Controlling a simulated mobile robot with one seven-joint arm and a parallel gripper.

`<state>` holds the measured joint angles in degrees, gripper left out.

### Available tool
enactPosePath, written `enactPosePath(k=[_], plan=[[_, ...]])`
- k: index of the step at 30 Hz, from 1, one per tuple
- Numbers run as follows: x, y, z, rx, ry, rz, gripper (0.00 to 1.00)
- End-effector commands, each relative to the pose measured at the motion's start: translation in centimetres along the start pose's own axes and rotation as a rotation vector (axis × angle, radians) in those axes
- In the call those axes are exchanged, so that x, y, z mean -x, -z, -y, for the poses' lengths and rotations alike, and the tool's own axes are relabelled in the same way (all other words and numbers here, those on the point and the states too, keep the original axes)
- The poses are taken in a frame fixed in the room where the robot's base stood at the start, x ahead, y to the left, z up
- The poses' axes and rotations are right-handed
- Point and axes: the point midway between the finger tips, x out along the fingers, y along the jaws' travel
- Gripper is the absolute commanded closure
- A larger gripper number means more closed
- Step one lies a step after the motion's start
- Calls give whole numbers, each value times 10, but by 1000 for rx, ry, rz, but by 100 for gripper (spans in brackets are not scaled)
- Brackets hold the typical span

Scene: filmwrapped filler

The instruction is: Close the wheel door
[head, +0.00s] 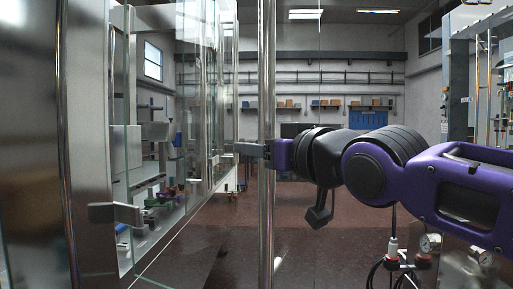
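A glass door with metal framing stands in the middle of the head view, and a long vertical metal bar (267,75) runs along it from top to bottom. The bar appears to be its handle. My gripper (268,150) reaches in from the right and is at this bar at mid-height. The fingertips overlap the bar and look in contact with it, but their gap is hidden, so I cannot tell whether they are shut on it. No wheel is clearly visible on the door.
A second vertical bar (67,150) with a metal bracket (116,213) stands close on the left. Behind glass, a machine bench (150,235) holds small coloured parts. A hose and gauge assembly (405,258) is below my arm. Dark red floor (350,235) is open beyond.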

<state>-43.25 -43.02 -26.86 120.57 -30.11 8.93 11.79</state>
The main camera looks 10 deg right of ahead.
Motion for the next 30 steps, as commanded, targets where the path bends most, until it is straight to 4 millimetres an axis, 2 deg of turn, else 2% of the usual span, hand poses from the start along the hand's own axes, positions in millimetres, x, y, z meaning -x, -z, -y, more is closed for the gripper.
enactPosePath(k=[10,15,18,30], plan=[[-3,0,0,0,0,0,55],[-3,0,0,0,0,0,86],[-3,0,0,0,0,0,100],[-3,0,0,0,0,1,100]])
